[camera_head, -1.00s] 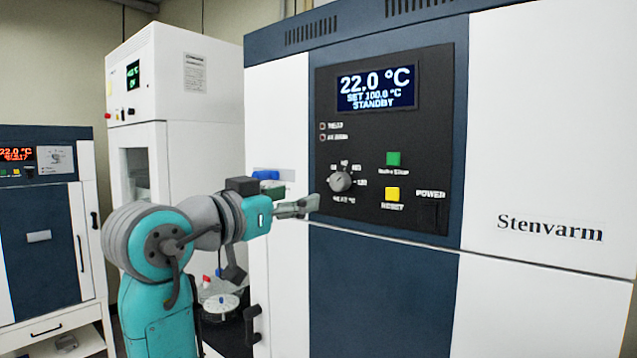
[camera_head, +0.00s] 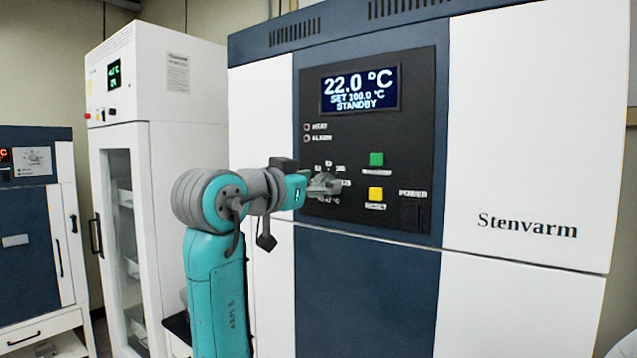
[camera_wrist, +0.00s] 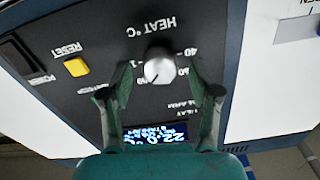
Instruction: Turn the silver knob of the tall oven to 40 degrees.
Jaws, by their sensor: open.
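The silver knob (camera_wrist: 159,68) sits on the black control panel of the tall oven (camera_head: 365,290), under the label HEAT °C in the wrist view, which appears upside down. My gripper (camera_wrist: 160,72) is open, with one finger on each side of the knob. A gap shows between the fingers and the knob's sides. In the head view my gripper (camera_head: 328,184) is at the panel and hides most of the knob. The display (camera_head: 360,88) reads 22.0 °C, SET 100.0 °C, STANDBY.
A green button (camera_head: 376,159), a yellow RESET button (camera_wrist: 76,67) and the POWER switch (camera_head: 412,215) are beside the knob on the panel. A white cabinet with a glass door (camera_head: 120,220) stands at left, and a smaller blue-fronted oven (camera_head: 30,240) is farther left.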

